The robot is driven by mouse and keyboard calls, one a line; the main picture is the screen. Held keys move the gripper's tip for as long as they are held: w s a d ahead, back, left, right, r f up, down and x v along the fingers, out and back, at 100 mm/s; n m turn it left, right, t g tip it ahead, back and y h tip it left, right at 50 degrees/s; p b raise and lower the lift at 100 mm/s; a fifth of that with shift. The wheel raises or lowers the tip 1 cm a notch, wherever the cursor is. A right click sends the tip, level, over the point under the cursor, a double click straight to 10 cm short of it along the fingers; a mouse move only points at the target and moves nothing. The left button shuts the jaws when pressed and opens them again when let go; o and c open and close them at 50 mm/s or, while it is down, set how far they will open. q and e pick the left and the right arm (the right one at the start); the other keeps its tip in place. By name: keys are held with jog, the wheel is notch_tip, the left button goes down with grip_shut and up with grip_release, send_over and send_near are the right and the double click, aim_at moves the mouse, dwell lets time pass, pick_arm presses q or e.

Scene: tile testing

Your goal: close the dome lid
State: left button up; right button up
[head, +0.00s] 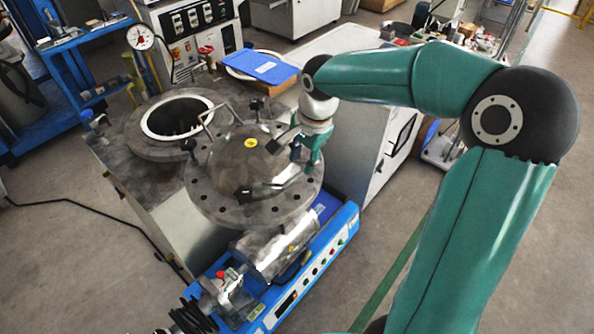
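The dome lid (235,160) is a grey metal dome with a yellow sticker on top and a wide bolted flange. It lies level, swung to the right of the round chamber opening (178,117), which is uncovered with a pale rim and dark inside. A bent metal bar (208,117) stands between the two. My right gripper (285,147) is at the right side of the dome, close against it. Its fingers are small and dark, so I cannot tell whether they are open or grip anything. My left gripper is out of view.
A blue-based machine (315,250) with a metal cylinder sits below the lid. A blue folder (264,67) lies behind it. A control cabinet (193,25) and pressure gauge (141,37) stand at the back. A black cable (100,212) runs over the left floor.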

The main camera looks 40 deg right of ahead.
aim_at(299, 173)
jog(key=shift+w+f, duration=0.2)
jog(key=shift+f, duration=0.9)
jog(key=shift+w+f, duration=0.2)
jog(key=shift+f, duration=0.85)
grip_shut()
